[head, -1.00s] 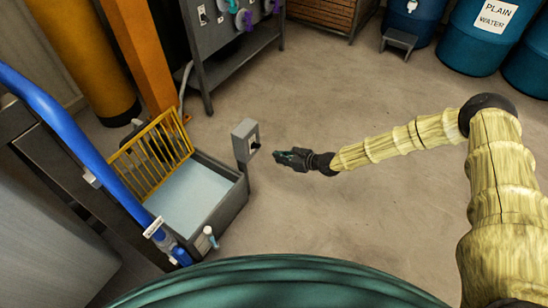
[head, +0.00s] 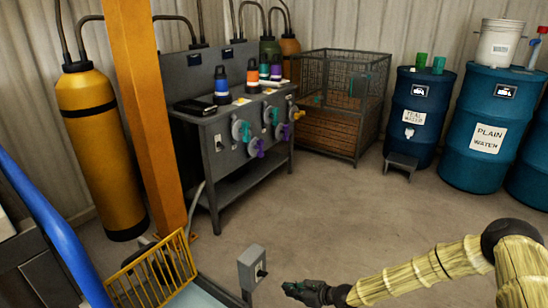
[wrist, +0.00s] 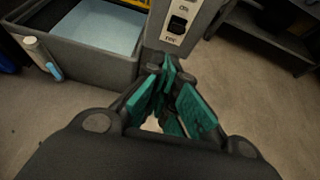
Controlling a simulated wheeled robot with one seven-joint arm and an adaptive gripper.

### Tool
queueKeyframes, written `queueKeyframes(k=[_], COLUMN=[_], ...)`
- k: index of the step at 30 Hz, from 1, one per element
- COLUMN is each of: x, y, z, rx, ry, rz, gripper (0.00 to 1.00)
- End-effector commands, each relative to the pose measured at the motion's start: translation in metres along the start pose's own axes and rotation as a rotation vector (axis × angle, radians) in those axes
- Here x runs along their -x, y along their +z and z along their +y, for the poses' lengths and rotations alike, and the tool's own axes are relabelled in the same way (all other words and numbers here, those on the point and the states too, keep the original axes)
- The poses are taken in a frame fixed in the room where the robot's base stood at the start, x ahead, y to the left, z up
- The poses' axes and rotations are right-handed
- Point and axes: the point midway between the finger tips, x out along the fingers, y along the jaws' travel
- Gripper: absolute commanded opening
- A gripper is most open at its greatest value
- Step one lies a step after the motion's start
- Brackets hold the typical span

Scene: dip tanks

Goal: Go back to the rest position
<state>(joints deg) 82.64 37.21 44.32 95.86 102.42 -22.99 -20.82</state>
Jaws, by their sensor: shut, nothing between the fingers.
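My gripper (head: 294,288) is at the lower middle of the head view, at the end of my straw-coloured arm. It is shut and empty, with its teal fingers together; they also show in the wrist view (wrist: 170,95). It is just right of a grey switch box on a post (head: 252,266), apart from it in the head view. The box's black rocker switch (wrist: 178,24) shows beyond the fingertips in the wrist view.
A tank (wrist: 70,62) with pale liquid and a yellow rack (head: 150,275) stand left of the switch box. An orange post (head: 145,120), a valve bench (head: 215,150), a mesh crate (head: 340,100) and blue drums (head: 475,145) stand behind. The middle floor is clear.

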Motion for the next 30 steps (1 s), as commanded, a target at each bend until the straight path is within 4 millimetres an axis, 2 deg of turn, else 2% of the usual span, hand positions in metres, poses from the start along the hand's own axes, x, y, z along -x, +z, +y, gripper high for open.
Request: queueKeyframes(k=[4,8,12,14,18,21,24,30], x=[-0.004,0.004,0.028,0.044,0.091,0.129,0.166,0.235], y=[-0.014,-0.039,-0.074,-0.091,-0.131,-0.156,-0.176,-0.198], z=[0.057,0.127,0.196,0.223,0.271,0.291,0.302,0.302], rx=[0.081,0.206,0.366,0.445,0.653,0.809,0.971,1.300], ry=[0.127,0.292,0.474,0.551,0.724,0.828,0.917,1.048], rz=[0.066,0.163,0.277,0.330,0.451,0.527,0.591,0.675], gripper=[0.00,0.00,0.00,0.00,0.00,0.00,0.00,0.00])
